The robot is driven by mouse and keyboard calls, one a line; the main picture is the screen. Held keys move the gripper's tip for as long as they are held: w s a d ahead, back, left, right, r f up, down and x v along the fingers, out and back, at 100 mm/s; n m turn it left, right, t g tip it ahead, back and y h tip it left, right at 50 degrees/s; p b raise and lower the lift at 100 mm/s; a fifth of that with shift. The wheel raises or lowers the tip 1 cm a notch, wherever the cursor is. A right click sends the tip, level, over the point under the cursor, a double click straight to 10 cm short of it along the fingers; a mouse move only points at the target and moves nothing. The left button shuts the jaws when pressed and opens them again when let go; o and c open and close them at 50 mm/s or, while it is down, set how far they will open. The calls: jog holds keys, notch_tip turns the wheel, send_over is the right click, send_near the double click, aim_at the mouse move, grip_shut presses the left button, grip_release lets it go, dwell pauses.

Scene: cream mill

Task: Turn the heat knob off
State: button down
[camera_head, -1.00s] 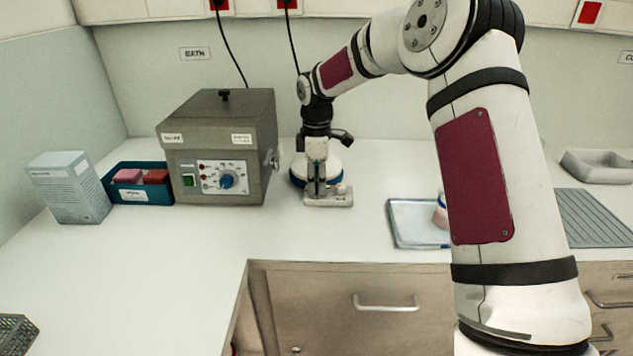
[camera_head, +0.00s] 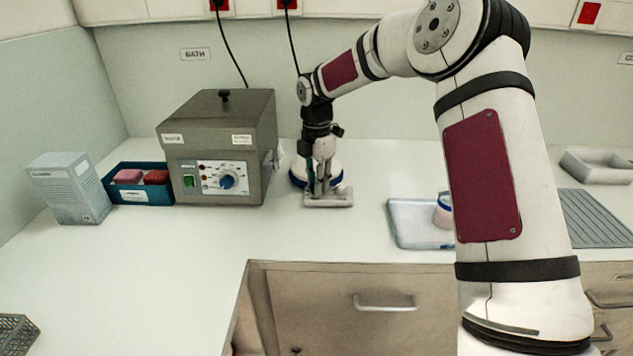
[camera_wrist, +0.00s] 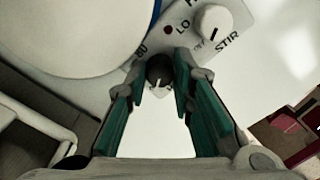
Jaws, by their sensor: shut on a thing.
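A small hotplate stirrer stands on the counter, with a round white top ringed in blue (camera_head: 297,180) and a pale control panel (camera_head: 340,199) in front. My gripper (camera_head: 319,192) points down over this panel. In the wrist view, my gripper (camera_wrist: 168,76) is shut on a dark knob (camera_wrist: 159,72) with a white pointer line. The fingertips hide part of this knob and its name label. A white knob (camera_wrist: 214,22) marked STIR sits beside it.
A grey metal bath (camera_head: 216,140) with its own blue dial stands left of the stirrer. A teal rack (camera_head: 140,190) and a carton (camera_head: 70,188) stand further left. A shallow tray (camera_head: 410,228) with a small jar (camera_head: 442,212) lies to the right.

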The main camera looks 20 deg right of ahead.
dwell(0.3)
jog(key=c, duration=1.4)
grip_release()
jog(key=shift+o, duration=0.2)
notch_tip(320, 180, up, 12)
